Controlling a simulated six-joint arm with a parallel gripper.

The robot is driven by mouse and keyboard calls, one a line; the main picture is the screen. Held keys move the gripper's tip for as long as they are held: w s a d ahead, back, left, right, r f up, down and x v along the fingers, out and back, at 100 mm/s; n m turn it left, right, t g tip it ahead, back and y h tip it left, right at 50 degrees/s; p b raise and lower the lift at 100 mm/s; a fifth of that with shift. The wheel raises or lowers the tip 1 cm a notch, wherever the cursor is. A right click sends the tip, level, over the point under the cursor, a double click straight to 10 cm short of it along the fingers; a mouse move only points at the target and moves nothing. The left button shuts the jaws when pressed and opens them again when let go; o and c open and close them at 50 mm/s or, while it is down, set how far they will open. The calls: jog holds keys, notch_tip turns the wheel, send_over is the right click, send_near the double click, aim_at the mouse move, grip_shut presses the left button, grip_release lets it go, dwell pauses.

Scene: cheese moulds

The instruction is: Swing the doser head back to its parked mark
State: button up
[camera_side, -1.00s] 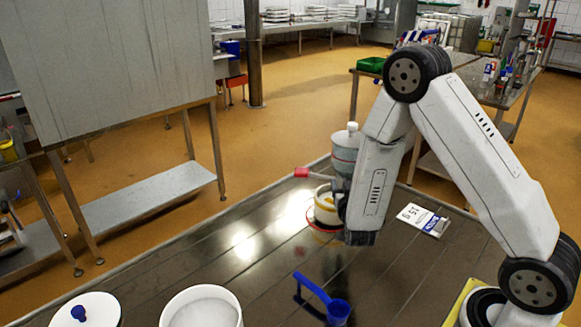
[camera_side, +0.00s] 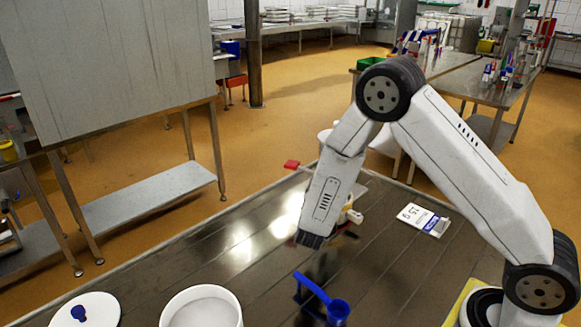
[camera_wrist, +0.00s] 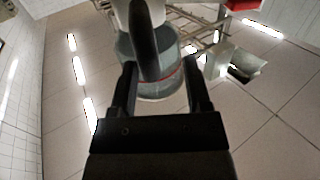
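The doser head shows in the wrist view as a grey see-through canister (camera_wrist: 160,78) with a red line around it and a pale top. In the side view my arm covers most of it; a red handle end (camera_side: 291,164) sticks out to the left of the arm. My gripper (camera_wrist: 160,62) has its two dark fingers spread, one on each side of the canister in the picture. A dark upright bar (camera_wrist: 146,40) stands between them. I cannot tell whether either finger touches anything. The gripper is mostly hidden in the side view, and I cannot make out the parked mark.
A blue long-handled scoop (camera_side: 315,290) lies at the front of the dark table. A white tub (camera_side: 202,306) and a white lid with a blue knob (camera_side: 88,310) stand front left. A white card (camera_side: 423,219) lies right of my arm.

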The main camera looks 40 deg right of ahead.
jog(key=shift+s+a+n+t+y, duration=0.15)
jog(key=shift+a+n+t+y, duration=0.25)
jog(key=shift+a+y, duration=0.9)
jog(key=shift+s+a+n+t+y, duration=0.15)
jog(key=shift+a+n+y, duration=0.35)
jog(key=shift+a+y, duration=0.75)
jog(key=shift+w+a+f+h, duration=0.1)
jog(key=shift+a+h, duration=0.15)
jog(key=shift+a, duration=0.1)
jog(key=c, duration=0.8)
jog(key=shift+n, duration=0.4)
grip_shut()
jog(key=s+a+n+t, duration=0.1)
jog(key=n, duration=0.5)
jog(key=s+n+t, duration=0.1)
jog(key=n, duration=0.6)
jog(key=s+a+n+t, duration=0.1)
jog(key=n+t, duration=0.1)
jog(key=n, duration=0.4)
jog(key=shift+s+a+f+n, duration=0.25)
jog(key=shift+s+a+n, duration=0.05)
jog(key=shift+n, duration=0.1)
